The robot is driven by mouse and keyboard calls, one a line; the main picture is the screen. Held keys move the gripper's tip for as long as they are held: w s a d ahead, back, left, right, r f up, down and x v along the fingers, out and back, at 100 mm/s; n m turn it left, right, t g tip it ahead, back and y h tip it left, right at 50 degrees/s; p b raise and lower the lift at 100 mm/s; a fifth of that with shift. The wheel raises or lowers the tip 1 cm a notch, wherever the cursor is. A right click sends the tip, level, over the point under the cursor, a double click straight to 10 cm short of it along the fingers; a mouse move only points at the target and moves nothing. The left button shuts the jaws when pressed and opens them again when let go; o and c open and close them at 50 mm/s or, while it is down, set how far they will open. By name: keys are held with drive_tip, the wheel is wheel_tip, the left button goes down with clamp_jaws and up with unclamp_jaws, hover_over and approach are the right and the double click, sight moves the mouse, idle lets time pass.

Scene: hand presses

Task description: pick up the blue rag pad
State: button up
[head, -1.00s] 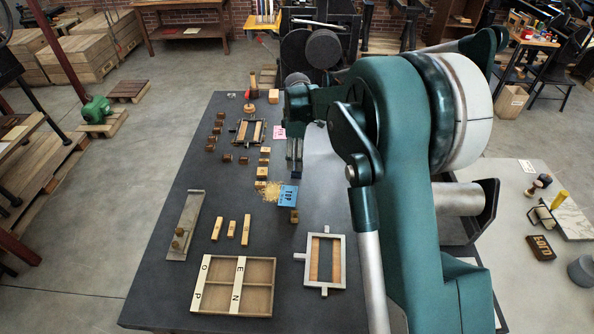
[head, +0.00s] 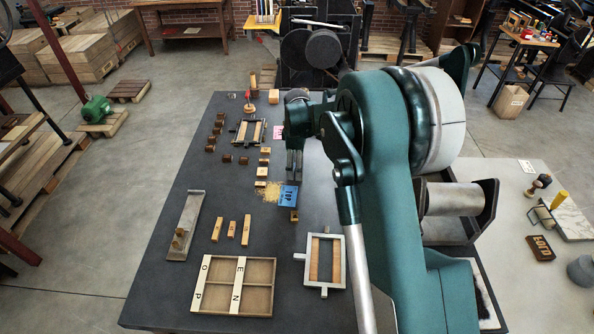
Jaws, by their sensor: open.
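My gripper (head: 294,172) points down over the dark table (head: 170,285), right of centre at the table's mid-depth, with its jaws open. A small dark blue patch, likely the blue rag pad (head: 298,180), shows at the fingertips. The fingers hide most of it, and I cannot tell whether they touch it. A brighter blue lettered packet (head: 288,196) lies just in front of it, beside yellow shavings (head: 268,191).
Several small wooden blocks stand left of the gripper. A grey frame (head: 300,257), a wooden tray (head: 207,285) and a metal galley (head: 171,248) lie nearer the front. A black press (head: 297,60) stands behind. My arm covers the table's right side.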

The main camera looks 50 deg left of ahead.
drive_tip(key=shift+f, duration=0.5)
drive_tip(key=c, duration=0.9)
